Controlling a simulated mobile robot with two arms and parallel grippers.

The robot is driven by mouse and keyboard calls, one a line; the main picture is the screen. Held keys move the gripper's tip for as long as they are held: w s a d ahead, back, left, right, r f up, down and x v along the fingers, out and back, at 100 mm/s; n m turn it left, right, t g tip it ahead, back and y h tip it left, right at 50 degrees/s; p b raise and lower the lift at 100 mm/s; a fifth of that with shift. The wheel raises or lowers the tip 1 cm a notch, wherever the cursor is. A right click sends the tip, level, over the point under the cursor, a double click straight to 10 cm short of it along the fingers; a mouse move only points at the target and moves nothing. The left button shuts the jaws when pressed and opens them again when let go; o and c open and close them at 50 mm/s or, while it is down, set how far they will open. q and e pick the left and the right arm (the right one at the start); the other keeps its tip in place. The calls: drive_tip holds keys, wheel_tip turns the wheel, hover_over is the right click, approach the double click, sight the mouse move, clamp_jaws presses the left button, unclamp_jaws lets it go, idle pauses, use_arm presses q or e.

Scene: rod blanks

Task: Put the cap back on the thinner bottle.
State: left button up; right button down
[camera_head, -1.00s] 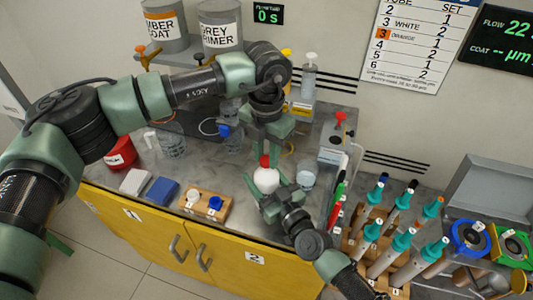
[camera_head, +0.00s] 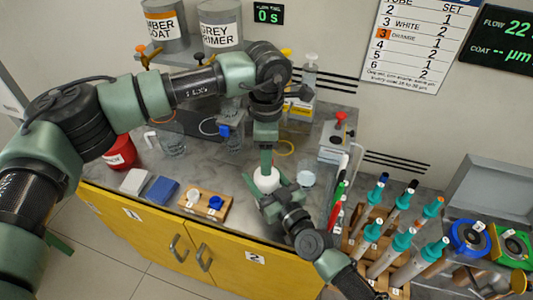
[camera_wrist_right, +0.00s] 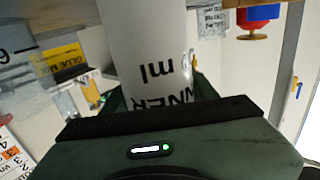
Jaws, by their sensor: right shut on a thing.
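The white thinner bottle (camera_head: 266,183) stands near the bench's front edge. In the right wrist view the bottle (camera_wrist_right: 147,45) fills the middle, its label partly readable as "NNER" and "ml", upside down. My right gripper (camera_head: 277,198) comes in from the lower right and is shut on the bottle. My left gripper (camera_head: 266,162) points down right over the bottle's top and covers it. Its fingertips show edge-on, so I cannot see whether they grip anything. The red cap is hidden from view, at or behind the left fingers.
A wooden block (camera_head: 188,211) left of the bottle carries a white piece and a blue piece. A clear cup (camera_head: 306,179) stands close to its right. A rack of teal-topped rods (camera_head: 380,262) is at the right. White and blue blocks lie at the left.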

use_arm(q)
wheel_tip(320, 180, up, 12)
idle(0.5)
use_arm(e)
drive_tip(key=shift+c, duration=1.9)
unclamp_jaws()
use_arm(q)
drive_tip(key=shift+f, duration=0.3)
use_arm(e)
drive_tip(key=v, duration=0.8)
drive_tip(key=shift+a, duration=0.1)
